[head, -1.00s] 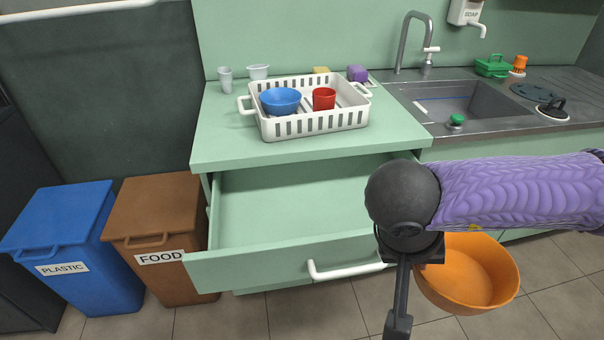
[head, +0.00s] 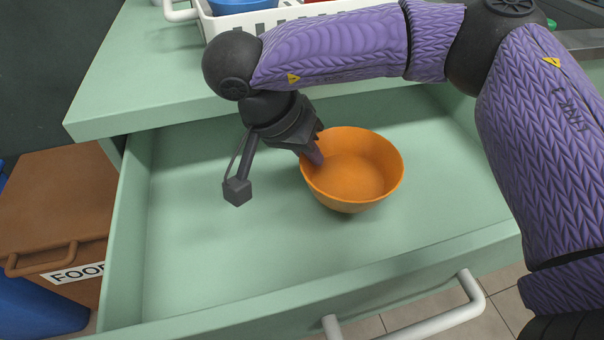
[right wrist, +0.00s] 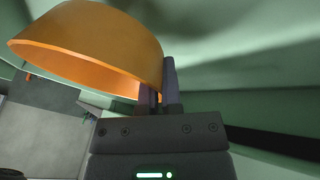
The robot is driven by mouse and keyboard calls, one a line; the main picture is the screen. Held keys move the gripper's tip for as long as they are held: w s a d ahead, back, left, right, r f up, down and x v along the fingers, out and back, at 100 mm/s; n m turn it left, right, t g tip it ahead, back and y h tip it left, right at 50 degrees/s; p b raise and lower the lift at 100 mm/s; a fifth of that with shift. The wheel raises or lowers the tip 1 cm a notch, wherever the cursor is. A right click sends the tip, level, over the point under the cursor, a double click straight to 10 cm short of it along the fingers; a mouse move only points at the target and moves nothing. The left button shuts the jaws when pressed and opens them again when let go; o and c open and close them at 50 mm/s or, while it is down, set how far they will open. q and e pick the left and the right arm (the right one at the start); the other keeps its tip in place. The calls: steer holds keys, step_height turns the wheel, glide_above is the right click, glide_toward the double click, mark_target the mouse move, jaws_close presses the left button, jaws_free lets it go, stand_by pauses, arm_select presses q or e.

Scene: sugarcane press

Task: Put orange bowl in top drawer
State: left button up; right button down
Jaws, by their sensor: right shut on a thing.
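The orange bowl (head: 355,178) is upright over the open top drawer (head: 210,265), within its walls in the head view. My right gripper (head: 314,155) is shut on the bowl's left rim; in the right wrist view its fingers (right wrist: 160,88) pinch the wall of the orange bowl (right wrist: 95,45). I cannot tell whether the bowl touches the drawer floor or hangs just above it. The drawer is otherwise empty where I can see it. My left gripper is not in view.
The drawer's white handle (head: 410,322) is at the front. Above the drawer is the green countertop (head: 130,80), with a white dish rack (head: 212,25) holding a blue bowl (head: 240,5). A brown food bin (head: 55,200) stands to the left.

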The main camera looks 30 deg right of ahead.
mark_target(308, 188)
step_height(308, 188, down, 4)
steer(key=shift+r+b, duration=0.2)
steer(key=shift+b, duration=0.35)
steer(key=shift+f+b, duration=0.3)
steer(key=shift+f, duration=0.15)
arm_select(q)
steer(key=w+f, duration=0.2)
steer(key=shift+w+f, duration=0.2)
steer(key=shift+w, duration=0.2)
arm_select(e)
steer(key=shift+r, duration=0.15)
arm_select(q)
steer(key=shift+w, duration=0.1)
arm_select(e)
steer(key=c, duration=0.8)
jaws_free()
